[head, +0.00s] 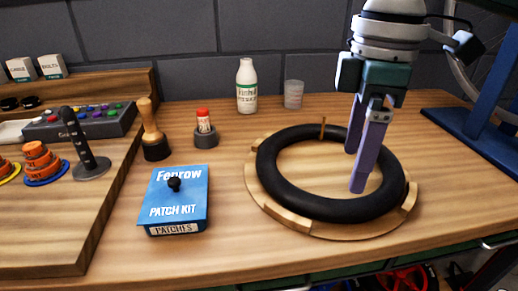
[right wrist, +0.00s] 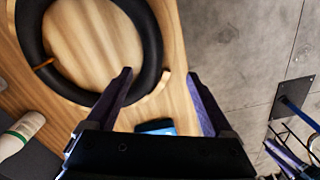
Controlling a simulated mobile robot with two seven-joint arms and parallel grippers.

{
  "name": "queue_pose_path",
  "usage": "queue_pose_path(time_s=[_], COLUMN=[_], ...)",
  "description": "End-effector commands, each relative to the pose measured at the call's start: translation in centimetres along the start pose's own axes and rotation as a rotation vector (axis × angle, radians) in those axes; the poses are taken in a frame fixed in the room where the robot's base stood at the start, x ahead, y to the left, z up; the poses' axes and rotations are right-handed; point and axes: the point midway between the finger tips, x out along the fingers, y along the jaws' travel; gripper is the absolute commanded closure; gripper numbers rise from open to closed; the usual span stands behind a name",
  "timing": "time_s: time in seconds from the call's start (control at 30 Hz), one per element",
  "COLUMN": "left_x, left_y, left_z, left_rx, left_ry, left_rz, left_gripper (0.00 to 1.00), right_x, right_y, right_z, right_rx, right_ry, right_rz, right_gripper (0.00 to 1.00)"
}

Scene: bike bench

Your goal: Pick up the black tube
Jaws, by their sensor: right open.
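The black tube (head: 268,180) is a thick ring lying on a round wooden tray (head: 262,207) with raised rim pieces. In the right wrist view the tube (right wrist: 152,40) shows at the upper left, with its top cut off. My right gripper (head: 355,170) points down over the right part of the ring, its purple fingers apart and empty. In the right wrist view the gripper (right wrist: 160,75) has one finger overlapping the tray side and the other over the floor side. Whether a finger touches the tube I cannot tell. My left gripper is not in view.
A blue patch kit box (head: 180,200) lies left of the tray. A white bottle (head: 246,88) and a translucent cup (head: 293,94) stand behind it. A blue stand (head: 480,135) is at the right. The table's front edge is close to the tray.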

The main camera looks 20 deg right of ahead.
Motion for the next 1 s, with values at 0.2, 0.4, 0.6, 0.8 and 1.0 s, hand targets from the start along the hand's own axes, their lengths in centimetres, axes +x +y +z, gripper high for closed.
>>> queue_pose_path(time_s=[0.2, 0.4, 0.6, 0.8, 1.0], left_x=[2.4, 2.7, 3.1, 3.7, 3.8], left_y=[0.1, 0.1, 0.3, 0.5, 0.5], left_z=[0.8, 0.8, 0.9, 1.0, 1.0], left_rx=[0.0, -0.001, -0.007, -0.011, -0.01], left_ry=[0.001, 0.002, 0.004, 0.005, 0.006], left_rz=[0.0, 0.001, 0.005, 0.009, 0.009], left_gripper=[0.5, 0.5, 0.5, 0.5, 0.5], right_x=[2.2, 5.0, 6.9, 10.1, 10.9], right_y=[1.1, 1.1, 1.1, 1.3, 1.4], right_z=[0.8, 0.8, 0.7, 0.4, 0.5], right_rx=[0.014, 0.015, 0.014, 0.013, 0.012], right_ry=[-0.011, -0.011, -0.012, -0.01, -0.01], right_rz=[-0.006, -0.006, -0.007, -0.005, -0.003], right_gripper=[0.14, 0.14, 0.14, 0.14, 0.14])
